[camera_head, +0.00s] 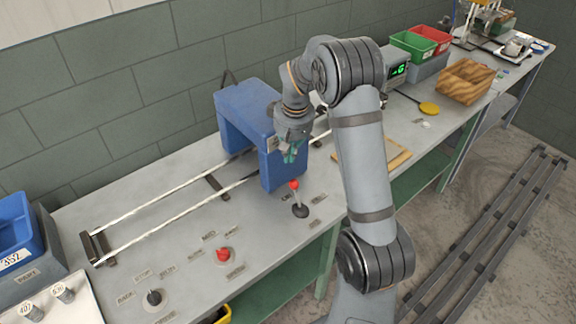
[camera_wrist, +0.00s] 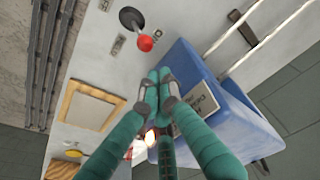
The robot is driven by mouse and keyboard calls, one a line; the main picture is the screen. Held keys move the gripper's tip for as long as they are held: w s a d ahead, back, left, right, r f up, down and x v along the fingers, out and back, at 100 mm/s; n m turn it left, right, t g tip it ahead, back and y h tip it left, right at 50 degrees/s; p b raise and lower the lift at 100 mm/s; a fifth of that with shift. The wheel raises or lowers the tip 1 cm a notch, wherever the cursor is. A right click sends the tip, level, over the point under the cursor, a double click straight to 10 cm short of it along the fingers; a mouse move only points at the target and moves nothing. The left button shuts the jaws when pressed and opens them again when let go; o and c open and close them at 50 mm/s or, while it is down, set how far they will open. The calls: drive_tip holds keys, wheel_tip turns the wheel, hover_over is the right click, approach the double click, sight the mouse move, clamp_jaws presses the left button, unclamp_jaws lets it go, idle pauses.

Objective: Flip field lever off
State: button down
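A lever with a red knob (camera_head: 294,184) and a dark round base (camera_head: 300,211) stands on the bench in front of the blue arch-shaped housing (camera_head: 248,105). Small plates lie around it, their text too small to read. In the wrist view the red knob (camera_wrist: 145,42) and dark base (camera_wrist: 131,18) show above the fingertips, apart from them. My gripper (camera_head: 290,152) is above the lever, close to the housing's front leg. In the wrist view its teal fingertips (camera_wrist: 159,80) come together with nothing seen between them. A pale label plate (camera_wrist: 197,107) is on the blue housing.
Two pale rails (camera_head: 165,203) run left from the housing. A wooden tray (camera_head: 402,160) lies behind my arm.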

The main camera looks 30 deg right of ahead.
sight(297, 193)
wheel_tip(297, 193, down, 9)
drive_tip(key=w+p, duration=0.1)
drive_tip(key=p, duration=0.1)
drive_tip(key=shift+w+f, duration=0.15)
drive_tip(key=shift+w, duration=0.25)
drive_tip(key=shift+s+d, duration=0.1)
drive_tip(key=shift+d, duration=0.05)
